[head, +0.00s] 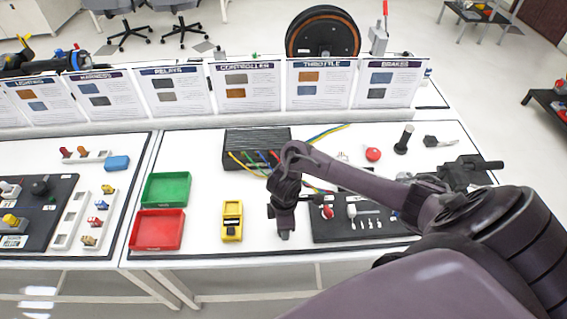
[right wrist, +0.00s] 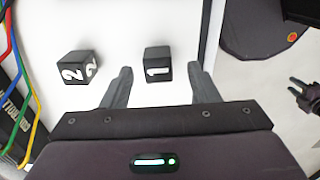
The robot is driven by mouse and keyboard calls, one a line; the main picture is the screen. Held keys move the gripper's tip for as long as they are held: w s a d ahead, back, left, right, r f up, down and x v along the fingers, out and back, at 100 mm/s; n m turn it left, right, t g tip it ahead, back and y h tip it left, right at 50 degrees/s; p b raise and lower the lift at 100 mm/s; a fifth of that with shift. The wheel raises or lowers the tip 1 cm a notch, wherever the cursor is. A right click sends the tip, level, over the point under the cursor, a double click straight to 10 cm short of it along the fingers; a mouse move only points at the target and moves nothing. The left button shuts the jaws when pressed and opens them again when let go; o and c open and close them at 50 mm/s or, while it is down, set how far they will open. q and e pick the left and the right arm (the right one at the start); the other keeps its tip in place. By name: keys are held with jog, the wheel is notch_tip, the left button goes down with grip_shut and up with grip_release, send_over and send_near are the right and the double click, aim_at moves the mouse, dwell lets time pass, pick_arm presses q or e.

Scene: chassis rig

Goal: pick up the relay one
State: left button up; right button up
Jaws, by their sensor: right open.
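The relay one (right wrist: 158,65) is a small black cube with a white 1 on its face, on the white table in the right wrist view. My right gripper (right wrist: 160,70) is open, with one finger on each side of the relay one and visible gaps between. A similar black cube marked 2 (right wrist: 77,68) sits to the left, outside the fingers. In the head view my right gripper (head: 284,230) points down over the table, and I cannot make out the cubes there. My left gripper is not in view.
A black controller box (head: 255,146) with coloured wires lies behind the right gripper. A yellow meter (head: 232,220) and green (head: 166,189) and red (head: 157,230) trays are to its left. A dark board (head: 360,229) with small parts is to its right.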

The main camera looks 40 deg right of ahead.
notch_tip(320, 180, down, 3)
jog(key=shift+w+r, duration=0.1)
jog(key=shift+r, duration=0.05)
jog(key=shift+f, duration=0.25)
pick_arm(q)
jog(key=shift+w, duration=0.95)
pick_arm(e)
jog(key=c, duration=1.1)
jog(key=shift+o, duration=0.2)
jog(key=shift+r, duration=0.1)
